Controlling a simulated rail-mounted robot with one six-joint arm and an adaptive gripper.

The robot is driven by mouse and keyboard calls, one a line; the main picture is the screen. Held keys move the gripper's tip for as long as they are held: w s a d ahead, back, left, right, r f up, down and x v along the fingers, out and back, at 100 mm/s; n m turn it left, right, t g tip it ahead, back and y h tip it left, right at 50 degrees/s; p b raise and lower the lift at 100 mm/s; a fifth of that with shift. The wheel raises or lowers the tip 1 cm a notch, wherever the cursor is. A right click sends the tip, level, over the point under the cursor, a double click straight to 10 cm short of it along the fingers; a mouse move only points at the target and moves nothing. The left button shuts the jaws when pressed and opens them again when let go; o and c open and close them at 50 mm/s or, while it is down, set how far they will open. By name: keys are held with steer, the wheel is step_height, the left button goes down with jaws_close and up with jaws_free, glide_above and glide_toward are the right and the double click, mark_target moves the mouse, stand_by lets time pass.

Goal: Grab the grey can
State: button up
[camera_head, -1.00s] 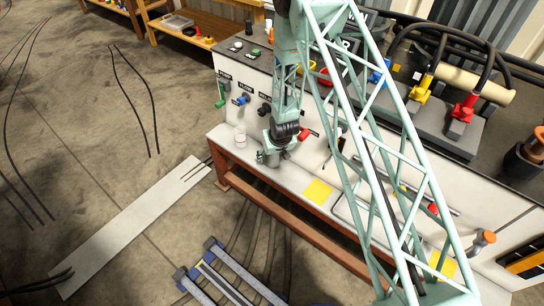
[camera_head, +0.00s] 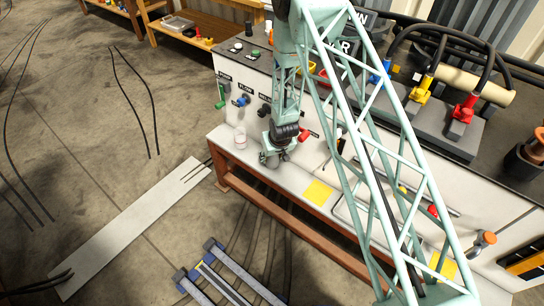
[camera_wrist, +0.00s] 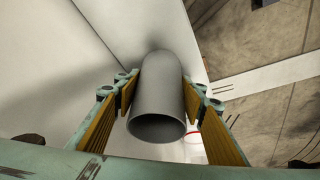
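The grey can (camera_wrist: 160,95) stands between the two fingers of my gripper (camera_wrist: 160,92) in the wrist view. Its round, dark end faces the camera, and the tip pads meet its sides on the left and right. In the head view my gripper (camera_head: 274,158) is low over the front edge of the white bench top (camera_head: 292,178). The can is small there and mostly hidden by the fingers. I cannot tell whether its base touches the bench.
A clear cup with a red mark (camera_head: 240,141) stands just left of my gripper. A yellow square (camera_head: 319,192) lies on the bench to the right. Knobs line the panel behind (camera_head: 242,100). A blue-ended frame (camera_head: 225,272) is on the floor in front.

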steer(key=shift+c, duration=0.3)
steer(key=shift+s+a+r+p, duration=0.25)
steer(key=shift+s+r+p, duration=0.05)
steer(key=shift+r, duration=0.35)
step_height(320, 180, up, 6)
steer(key=shift+f+p, duration=0.1)
steer(key=shift+p, duration=0.65)
steer(key=s+a+p, duration=0.2)
steer(key=s+a, duration=0.9)
steer(key=s, duration=0.4)
steer(key=shift+s+a, duration=0.15)
steer(key=shift+s, duration=0.1)
